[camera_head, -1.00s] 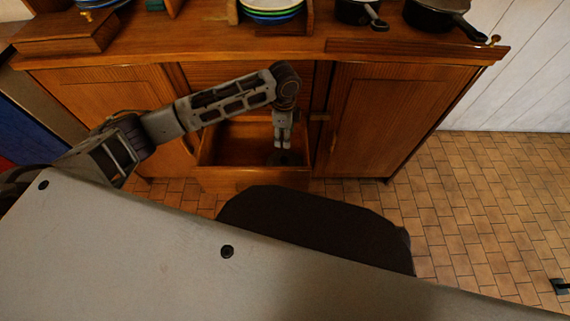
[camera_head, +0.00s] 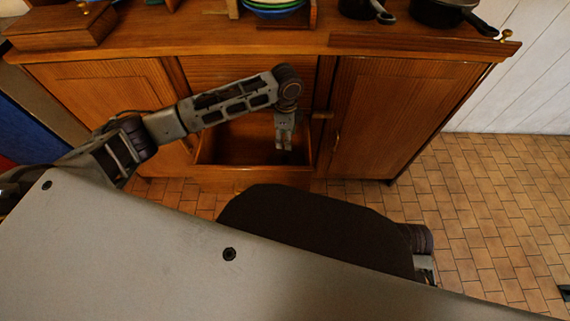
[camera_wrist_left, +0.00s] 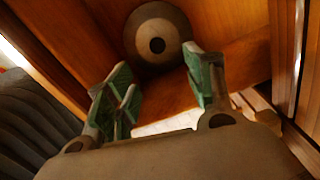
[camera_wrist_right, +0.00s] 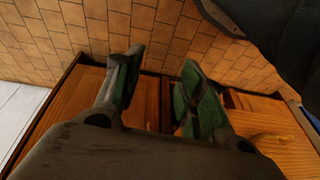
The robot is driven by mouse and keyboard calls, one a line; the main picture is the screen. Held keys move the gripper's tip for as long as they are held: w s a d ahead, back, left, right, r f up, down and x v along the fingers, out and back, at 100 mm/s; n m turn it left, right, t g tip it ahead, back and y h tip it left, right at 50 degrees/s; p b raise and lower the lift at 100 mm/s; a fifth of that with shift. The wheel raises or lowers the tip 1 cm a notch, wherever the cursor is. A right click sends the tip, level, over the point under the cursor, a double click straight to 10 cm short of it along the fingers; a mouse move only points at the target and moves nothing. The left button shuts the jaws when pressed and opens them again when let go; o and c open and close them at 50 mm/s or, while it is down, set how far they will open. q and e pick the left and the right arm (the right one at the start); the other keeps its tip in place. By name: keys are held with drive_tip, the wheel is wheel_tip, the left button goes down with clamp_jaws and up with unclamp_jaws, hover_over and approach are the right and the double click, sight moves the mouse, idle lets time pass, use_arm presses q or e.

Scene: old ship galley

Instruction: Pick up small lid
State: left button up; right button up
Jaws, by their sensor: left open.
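The small lid (camera_wrist_left: 170,22) is a round grey-brown disc with a dark centre. It lies in the wooden drawer, near the top of the left wrist view. In the head view I cannot make it out. My left gripper (camera_head: 284,148) reaches down into the open drawer (camera_head: 235,150). In the left wrist view, the left gripper (camera_wrist_left: 162,68) has its green-padded fingers apart, with nothing between them and the lid beyond the tips. My right gripper (camera_wrist_right: 160,60) is open and empty, seen in the right wrist view above the cabinet and floor.
The drawer sits between two cabinet doors (camera_head: 390,115), and its walls stand close around my left gripper. Dark pans (camera_head: 447,12), stacked bowls (camera_head: 272,8) and a wooden box (camera_head: 62,27) stand on the top.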

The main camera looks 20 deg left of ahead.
use_arm(q)
drive_tip(key=f, duration=0.2)
drive_tip(key=b, duration=0.2)
hover_over(285, 158)
wheel_tip(285, 158, down, 4)
drive_tip(key=shift+w+r, duration=0.1)
drive_tip(key=shift+w, duration=0.05)
drive_tip(key=shift+f+b, duration=0.35)
drive_tip(key=shift+f, duration=0.6)
drive_tip(key=shift+d+f, duration=0.1)
drive_tip(key=shift+f, duration=0.3)
use_arm(e)
drive_tip(key=shift+w+a+f+t+y, duration=0.2)
drive_tip(key=shift+a+f+t+y, duration=0.1)
drive_tip(key=shift+a+t+y, duration=0.25)
drive_tip(key=shift+a+h, duration=0.1)
drive_tip(key=shift+h, duration=0.15)
